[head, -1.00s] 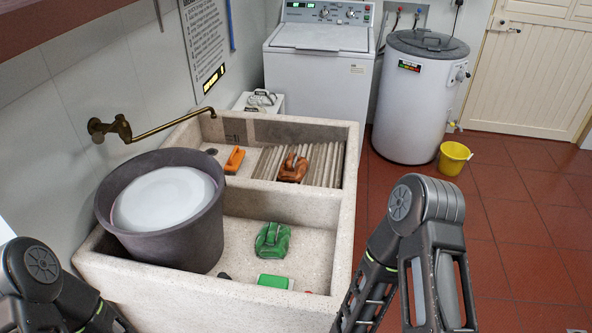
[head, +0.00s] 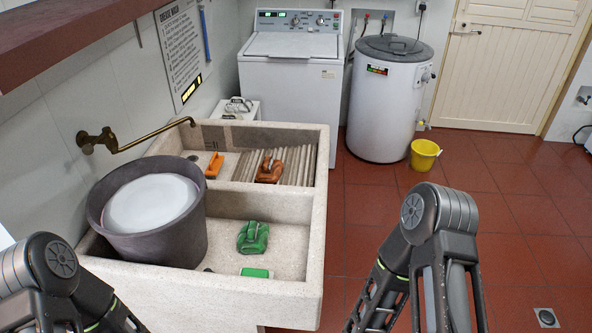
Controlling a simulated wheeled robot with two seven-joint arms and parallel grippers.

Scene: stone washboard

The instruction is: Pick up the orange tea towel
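The orange tea towel appears to be the crumpled orange-brown cloth (head: 270,172) lying on the ribbed stone washboard (head: 302,166) in the far basin of the stone sink. A smaller, brighter orange item (head: 214,165) lies left of the washboard in the same basin. A crumpled green cloth (head: 253,238) lies in the near basin, with a flat green and white item (head: 256,272) in front of it. Only links of my two arms show at the bottom left and bottom right, well short of the cloth. Both grippers are out of the picture.
A washing machine (head: 292,75), a white cylinder tank (head: 383,105) and a yellow bucket (head: 424,155) stand behind. The red tiled floor (head: 500,220) right of the sink is mostly clear.

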